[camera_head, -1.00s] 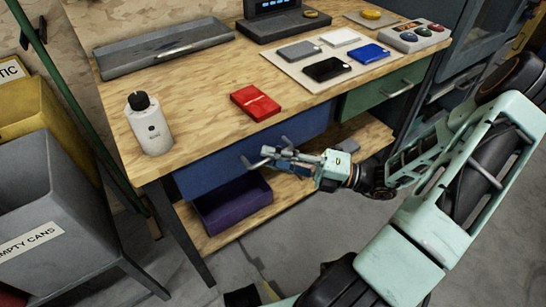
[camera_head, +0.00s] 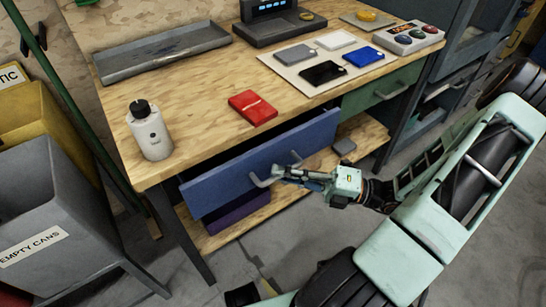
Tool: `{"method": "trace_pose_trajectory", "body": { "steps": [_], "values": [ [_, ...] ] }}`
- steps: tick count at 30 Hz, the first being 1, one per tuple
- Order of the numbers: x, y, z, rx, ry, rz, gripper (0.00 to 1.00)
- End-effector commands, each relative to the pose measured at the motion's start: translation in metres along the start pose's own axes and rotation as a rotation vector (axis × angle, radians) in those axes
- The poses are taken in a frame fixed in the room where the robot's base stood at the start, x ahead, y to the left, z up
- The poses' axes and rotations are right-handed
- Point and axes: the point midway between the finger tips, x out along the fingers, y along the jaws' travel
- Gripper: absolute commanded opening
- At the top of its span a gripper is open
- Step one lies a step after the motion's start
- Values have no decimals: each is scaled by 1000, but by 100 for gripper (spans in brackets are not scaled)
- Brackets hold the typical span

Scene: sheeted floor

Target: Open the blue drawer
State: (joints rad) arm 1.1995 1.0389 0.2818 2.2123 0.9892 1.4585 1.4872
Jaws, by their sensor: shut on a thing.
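The blue drawer (camera_head: 232,180) is under the left part of the wooden workbench (camera_head: 205,85). Its front stands out from the bench edge, so it is partly open. Its grey handle (camera_head: 257,181) is a bar on the drawer front. My gripper (camera_head: 283,174) is at the handle, with its fingers closed around the bar. The fingers hide the middle of the handle. The inside of the drawer is hardly visible from here.
A green drawer (camera_head: 383,92) is to the right. A purple bin (camera_head: 236,212) sits on the lower shelf beneath the blue drawer. A white bottle (camera_head: 151,133) and a red box (camera_head: 253,108) stand on the bench.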

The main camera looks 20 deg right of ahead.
Motion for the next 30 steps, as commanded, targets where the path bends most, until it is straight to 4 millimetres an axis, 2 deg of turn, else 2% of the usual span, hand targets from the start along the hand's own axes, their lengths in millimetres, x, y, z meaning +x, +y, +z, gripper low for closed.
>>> {"method": "trace_pose_trajectory", "body": {
  "steps": [3, 15, 21, 30],
  "values": [
    [-22, 10, -21, 5, -3, -6, 0],
    [-92, 26, -92, 3, -3, -8, 0],
    [-116, 31, -115, 1, -2, -8, 0],
    [-130, 35, -130, 2, -2, -7, 0]
  ]
}}
